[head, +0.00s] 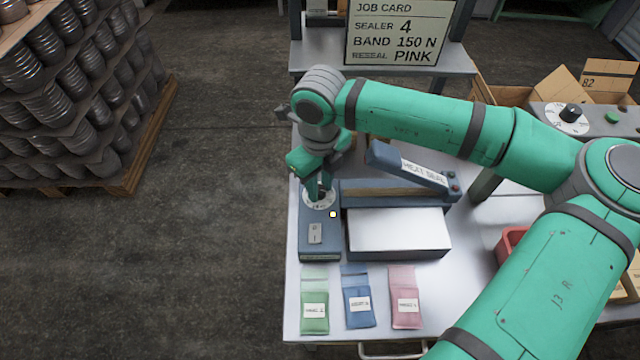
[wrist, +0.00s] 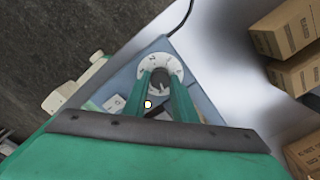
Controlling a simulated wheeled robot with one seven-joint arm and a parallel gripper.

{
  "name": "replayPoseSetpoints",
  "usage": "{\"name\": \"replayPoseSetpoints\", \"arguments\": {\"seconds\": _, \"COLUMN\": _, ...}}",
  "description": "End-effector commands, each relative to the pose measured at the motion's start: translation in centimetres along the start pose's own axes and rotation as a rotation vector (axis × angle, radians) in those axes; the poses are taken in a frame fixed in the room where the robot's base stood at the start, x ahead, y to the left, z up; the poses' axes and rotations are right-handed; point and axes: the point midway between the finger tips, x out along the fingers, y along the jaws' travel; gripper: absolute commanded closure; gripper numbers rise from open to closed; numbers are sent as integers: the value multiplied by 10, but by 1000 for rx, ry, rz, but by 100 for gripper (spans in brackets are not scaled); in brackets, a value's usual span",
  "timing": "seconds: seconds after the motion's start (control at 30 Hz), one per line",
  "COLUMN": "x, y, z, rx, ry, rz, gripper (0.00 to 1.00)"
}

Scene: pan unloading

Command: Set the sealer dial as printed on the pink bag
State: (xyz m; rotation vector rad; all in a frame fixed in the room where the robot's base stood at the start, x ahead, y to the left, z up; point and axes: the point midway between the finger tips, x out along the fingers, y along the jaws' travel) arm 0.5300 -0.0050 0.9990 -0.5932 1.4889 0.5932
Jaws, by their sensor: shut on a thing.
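The heat sealer (head: 398,232) stands on the white table with its bar raised. Its blue control box (head: 319,243) carries a round white dial (head: 306,203) with a dark knob. In the wrist view the white dial (wrist: 143,72) and the dark knob (wrist: 161,78) sit between my fingers. My gripper (head: 320,192) is shut on the dial knob, pointing down from above; the fingers hide part of the scale. The pink bag (head: 404,312) lies at the front right of a row of bags; its label is too small to read surely.
A green bag (head: 314,318) and a blue bag (head: 359,310) lie beside the pink one. A job card (head: 397,30) reads sealer 4, band 150 N, reseal pink. Another dial (head: 570,114) and a red bin (head: 510,243) are at the right.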

Motion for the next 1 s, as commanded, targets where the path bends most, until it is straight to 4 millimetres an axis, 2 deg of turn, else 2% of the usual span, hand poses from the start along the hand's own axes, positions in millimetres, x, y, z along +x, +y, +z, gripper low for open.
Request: {"name": "replayPoseSetpoints", "arguments": {"seconds": 1.0, "x": 0, "y": -4, "z": 0, "rx": -959, "ry": 2, "rz": -2, "gripper": 98}}
